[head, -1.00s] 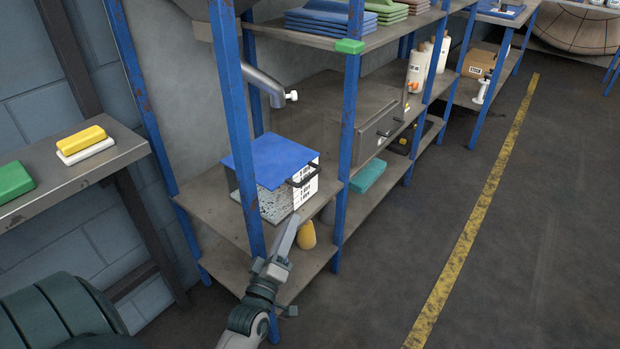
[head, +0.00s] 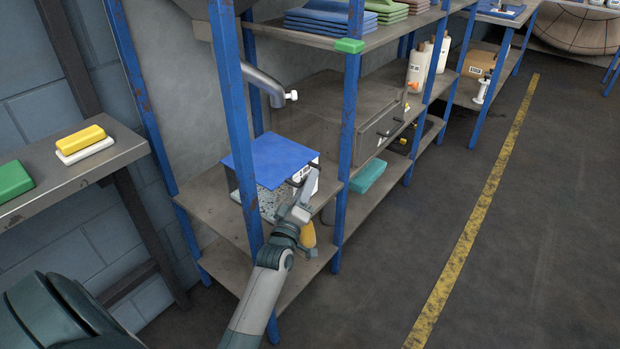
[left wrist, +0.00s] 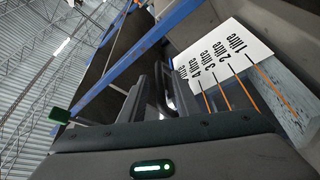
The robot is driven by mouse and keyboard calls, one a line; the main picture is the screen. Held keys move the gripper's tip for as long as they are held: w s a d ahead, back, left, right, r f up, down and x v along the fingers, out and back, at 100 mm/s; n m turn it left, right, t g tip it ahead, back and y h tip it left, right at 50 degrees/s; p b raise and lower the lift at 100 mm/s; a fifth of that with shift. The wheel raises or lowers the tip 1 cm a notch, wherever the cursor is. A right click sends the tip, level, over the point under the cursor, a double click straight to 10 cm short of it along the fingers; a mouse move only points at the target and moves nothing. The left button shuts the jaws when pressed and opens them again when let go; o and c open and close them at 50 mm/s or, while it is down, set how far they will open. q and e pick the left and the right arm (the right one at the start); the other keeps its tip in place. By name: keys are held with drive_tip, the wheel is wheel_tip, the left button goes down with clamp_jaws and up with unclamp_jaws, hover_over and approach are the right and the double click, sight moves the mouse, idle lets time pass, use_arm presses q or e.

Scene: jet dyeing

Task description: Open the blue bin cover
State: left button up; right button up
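The bin stands on the middle shelf in the head view, with its flat blue cover (head: 270,155) lying closed on top. A black handle (head: 299,173) sits at the cover's front right edge. The bin's white label with litre marks (left wrist: 222,66) shows large in the left wrist view. My left gripper (head: 309,184) is at the bin's front right corner, close to the handle and partly hiding it. In the left wrist view its dark fingers (left wrist: 156,92) stand apart beside the label. I cannot tell whether they touch the handle. My right gripper is not in view.
A blue shelf post (head: 238,130) stands left of my left arm, another (head: 347,140) just right of the bin. A grey pipe (head: 264,84) hangs above the bin. A yellow object (head: 308,236) is on the shelf below. The floor at right is clear.

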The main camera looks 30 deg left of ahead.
use_arm(q)
drive_tip(key=shift+x, duration=1)
clamp_jaws()
